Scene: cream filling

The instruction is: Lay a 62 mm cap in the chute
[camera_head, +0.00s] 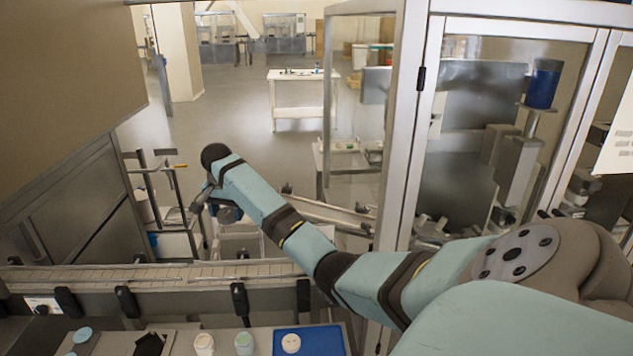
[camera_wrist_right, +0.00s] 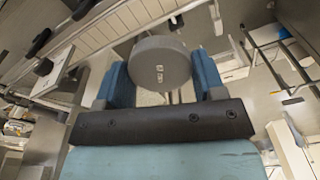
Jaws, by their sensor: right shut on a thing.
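My right gripper (camera_wrist_right: 160,84) is shut on a grey round cap (camera_wrist_right: 160,62), its blue fingers on either side of the disc. In the head view my right arm reaches out across the conveyor, and the right gripper (camera_head: 226,207) hangs beyond it; the cap cannot be made out there. The cap's face is towards the wrist camera and hides what lies behind it. I cannot clearly identify the chute; a sloping metal rail (camera_head: 335,212) runs to the right of the gripper, partly behind my arm. My left gripper is not in view.
A conveyor (camera_head: 160,274) with clamps along its edge crosses the front. Before it are pale jars (camera_head: 204,343) and a blue tray (camera_head: 318,343) holding a round white piece (camera_head: 291,343). A glazed machine frame (camera_head: 408,130) stands at right, close to my arm. A rack (camera_head: 165,190) stands left.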

